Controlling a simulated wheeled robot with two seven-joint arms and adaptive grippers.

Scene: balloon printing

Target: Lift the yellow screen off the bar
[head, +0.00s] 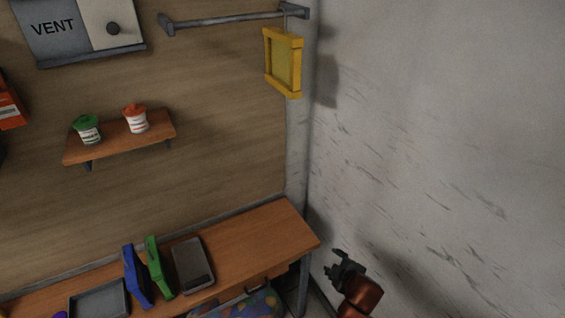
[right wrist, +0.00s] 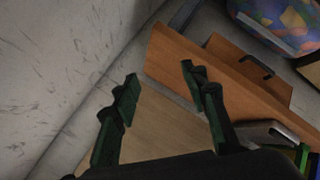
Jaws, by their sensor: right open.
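The yellow screen (head: 283,62) is a yellow-framed panel hanging near the wall corner, close under the right end of the grey bar (head: 225,19). My right gripper (head: 345,266) is low at the right, past the table's right end and well below the screen. In the right wrist view my right gripper (right wrist: 160,85) shows two separated fingers with nothing between them. The screen does not show in the right wrist view. My left gripper is not in view.
The wooden table (head: 265,235) carries a blue frame (head: 136,276), a green frame (head: 159,267) and grey trays (head: 192,265). A small shelf (head: 120,140) holds two jars. A colourful bag or bin (right wrist: 275,25) is under the table. Space beside the right wall is free.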

